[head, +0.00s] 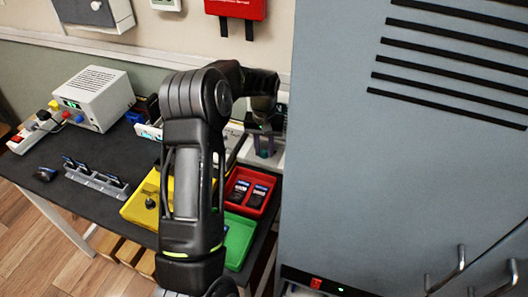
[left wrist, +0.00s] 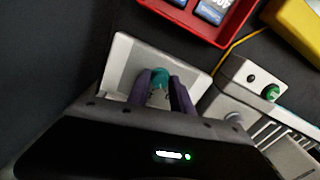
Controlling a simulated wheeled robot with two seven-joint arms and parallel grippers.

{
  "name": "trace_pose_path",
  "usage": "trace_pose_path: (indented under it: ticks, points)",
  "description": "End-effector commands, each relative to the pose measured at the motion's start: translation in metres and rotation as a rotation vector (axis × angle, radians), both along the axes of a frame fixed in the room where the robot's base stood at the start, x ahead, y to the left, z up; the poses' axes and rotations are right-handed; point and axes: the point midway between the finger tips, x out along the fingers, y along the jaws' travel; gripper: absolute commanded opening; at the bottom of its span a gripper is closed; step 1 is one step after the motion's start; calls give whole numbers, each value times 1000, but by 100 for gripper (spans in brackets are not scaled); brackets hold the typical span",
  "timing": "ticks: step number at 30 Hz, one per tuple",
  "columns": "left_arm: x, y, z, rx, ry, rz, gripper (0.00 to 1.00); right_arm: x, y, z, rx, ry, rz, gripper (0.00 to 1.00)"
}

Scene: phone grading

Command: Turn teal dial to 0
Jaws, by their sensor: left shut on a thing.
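The teal dial (left wrist: 159,75) sits on a pale panel (left wrist: 122,62) and shows between my left gripper's fingers in the left wrist view. My left gripper (left wrist: 166,90) is shut on the dial, with one dark finger on each side. In the head view my left gripper (head: 264,145) is at the back right of the table, beside the grey cabinet. The dial's markings are hidden or too small to read. My right gripper is not in view.
A red tray (head: 270,178) with phones, a green tray (head: 238,240) and a yellow tray (head: 135,210) lie in front. The tall grey cabinet (head: 400,170) closes off the right. A power supply box (head: 95,98) stands at the left. In the left wrist view a green knob (left wrist: 271,92) is nearby.

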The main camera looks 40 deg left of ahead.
Motion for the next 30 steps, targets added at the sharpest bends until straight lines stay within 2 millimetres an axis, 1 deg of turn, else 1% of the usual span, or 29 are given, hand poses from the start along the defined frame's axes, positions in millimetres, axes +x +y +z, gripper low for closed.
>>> trace_pose_path:
  ticks: [1,10,24,25,30]
  points:
    - [1,0,-1,2,-3,31,0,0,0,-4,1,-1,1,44]
    - [1,0,0,1,-3,164,0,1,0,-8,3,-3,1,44]
    - [1,0,1,1,-3,187,0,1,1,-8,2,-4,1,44]
    - [1,0,1,1,-3,187,27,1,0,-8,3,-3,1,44]
    - [0,0,1,0,-2,186,41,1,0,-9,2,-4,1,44]
